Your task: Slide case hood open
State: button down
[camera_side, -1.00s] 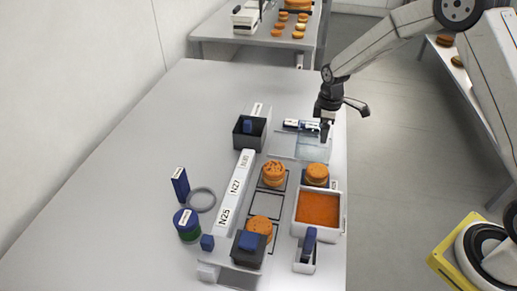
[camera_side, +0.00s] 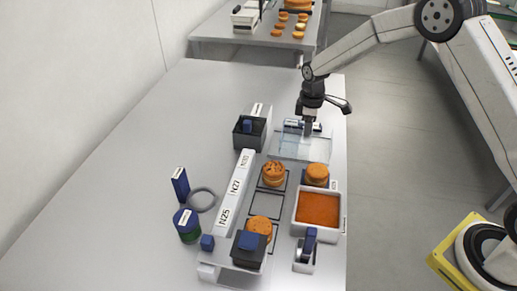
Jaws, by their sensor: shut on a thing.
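The case hood (camera_side: 290,145) is a clear, pale sheet with a dark blue and white bar (camera_side: 292,125) along its far edge. It lies at the far right part of the table. My gripper (camera_side: 307,132) points down at the bar and is shut on it. The fingertips are small here, and the exact grip is hard to see. What lies under the clear hood is hard to make out.
Filled orange rounds (camera_side: 273,173) stand in dark square frames nearer the camera. A white tray of orange filling (camera_side: 318,208) is at the right. A dark box (camera_side: 249,132) stands left of the hood. The left table is mostly clear.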

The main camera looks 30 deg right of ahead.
aim_at(297, 132)
jog(key=shift+w+a+f, duration=0.15)
jog(key=shift+w+a, duration=0.35)
jog(key=shift+w+a+f, duration=0.15)
jog(key=shift+w+a, duration=0.35)
jog(key=shift+c, duration=1.6)
grip_release()
jog(key=shift+f, duration=0.1)
jog(key=shift+o, duration=0.3)
jog(key=shift+s+a, duration=0.1)
jog(key=shift+a, duration=0.1)
jog(key=shift+o, duration=1.3)
jog(key=shift+r, duration=0.2)
jog(key=shift+w+d+r, duration=0.1)
jog(key=shift+w+r, duration=0.1)
jog(key=shift+r, duration=3.4)
